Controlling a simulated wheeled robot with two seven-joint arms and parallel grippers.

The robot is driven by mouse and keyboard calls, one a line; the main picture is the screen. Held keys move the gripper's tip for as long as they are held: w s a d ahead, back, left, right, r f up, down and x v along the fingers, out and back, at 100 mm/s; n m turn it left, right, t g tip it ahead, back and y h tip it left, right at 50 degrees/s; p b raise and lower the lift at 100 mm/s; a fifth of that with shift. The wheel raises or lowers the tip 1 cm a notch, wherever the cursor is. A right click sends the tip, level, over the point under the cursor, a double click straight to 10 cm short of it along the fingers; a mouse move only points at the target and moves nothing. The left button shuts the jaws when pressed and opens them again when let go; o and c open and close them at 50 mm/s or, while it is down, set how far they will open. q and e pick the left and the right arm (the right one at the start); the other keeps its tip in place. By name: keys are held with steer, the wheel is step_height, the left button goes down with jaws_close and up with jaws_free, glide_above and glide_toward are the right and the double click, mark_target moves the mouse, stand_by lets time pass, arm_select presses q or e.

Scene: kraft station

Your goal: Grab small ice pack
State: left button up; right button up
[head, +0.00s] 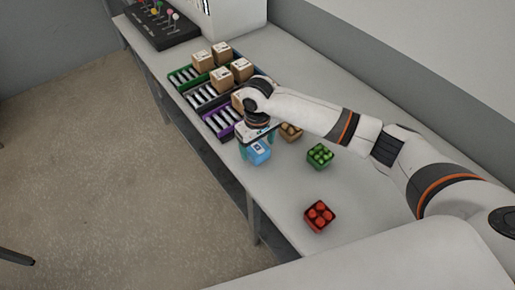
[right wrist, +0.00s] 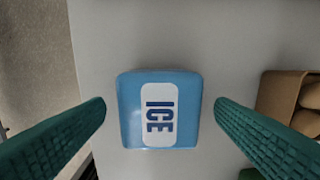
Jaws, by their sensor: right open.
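The small ice pack (head: 259,153) is a light blue block with a white label on the table near its front edge. In the right wrist view the ice pack (right wrist: 128,112) lies between the two green fingers, its label reading "ICE". My right gripper (head: 257,143) is over the ice pack, pointing down. Its fingers (right wrist: 160,112) are open, with a gap on each side of the pack. In the head view the hand hides part of the pack. My left gripper is not in view.
A green produce box (head: 320,155), a red one (head: 320,216) and a brown one (head: 291,131) stand to the right. Racks with cardboard boxes (head: 222,78) stand behind on the left. A black panel with coloured knobs (head: 163,28) is at the far end.

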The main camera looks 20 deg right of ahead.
steer(key=shift+f, duration=1)
steer(key=shift+r, duration=0.1)
steer(key=c, duration=1.1)
